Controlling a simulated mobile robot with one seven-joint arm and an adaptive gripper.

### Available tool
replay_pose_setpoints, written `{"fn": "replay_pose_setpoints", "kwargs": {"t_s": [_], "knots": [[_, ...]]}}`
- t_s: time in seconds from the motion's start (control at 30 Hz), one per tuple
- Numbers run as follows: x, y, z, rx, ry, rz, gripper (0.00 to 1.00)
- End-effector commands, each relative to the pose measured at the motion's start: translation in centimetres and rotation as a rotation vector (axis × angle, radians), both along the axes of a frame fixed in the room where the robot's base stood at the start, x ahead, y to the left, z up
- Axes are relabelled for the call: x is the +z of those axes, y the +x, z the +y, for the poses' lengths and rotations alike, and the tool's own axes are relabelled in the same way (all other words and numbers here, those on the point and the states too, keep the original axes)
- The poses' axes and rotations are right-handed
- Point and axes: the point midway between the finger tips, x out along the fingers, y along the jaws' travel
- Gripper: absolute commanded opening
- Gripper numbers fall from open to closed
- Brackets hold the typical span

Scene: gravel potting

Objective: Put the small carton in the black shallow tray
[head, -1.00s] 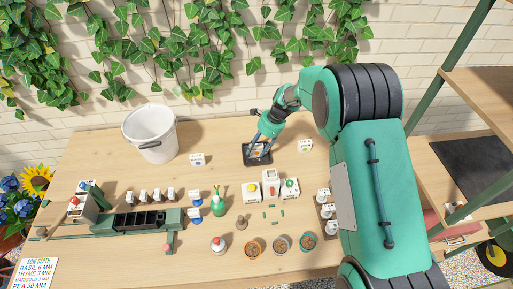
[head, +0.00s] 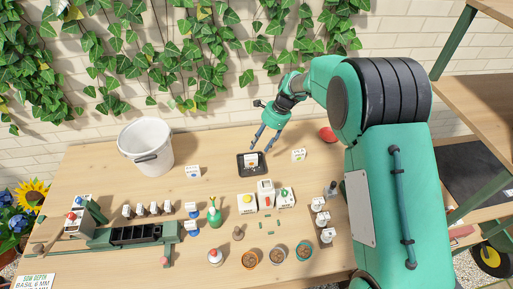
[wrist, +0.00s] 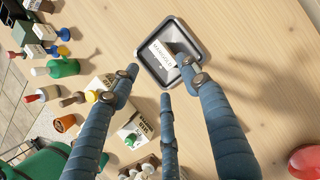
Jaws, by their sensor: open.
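The black shallow tray (head: 240,171) lies on the table near the back middle, and it also shows in the wrist view (wrist: 145,60). A small white carton (head: 251,160) with an orange mark is inside it. In the wrist view the small carton (wrist: 160,52) lies in the tray with its printed label showing, partly covered by one of my fingers. My gripper (head: 262,142) is open and empty, above and just behind the tray, apart from the carton. Its spread fingers also show in the wrist view (wrist: 160,76).
White boxes stand left (head: 193,172) and right (head: 298,154) of the tray. Larger cartons (head: 265,190), a green bottle (head: 214,212) and several pots (head: 277,256) stand in front. A white bucket (head: 146,148) is at the back left. A red round object (head: 327,134) is at the back right.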

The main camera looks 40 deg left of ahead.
Motion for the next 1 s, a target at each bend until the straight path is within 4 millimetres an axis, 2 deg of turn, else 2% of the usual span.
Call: {"fn": "replay_pose_setpoints", "kwargs": {"t_s": [0.2,1.0], "knots": [[1.25,0.37,-0.45,0.000,-0.001,0.001,0.46],[1.35,0.39,-0.45,0.000,-0.001,0.001,0.46]]}}
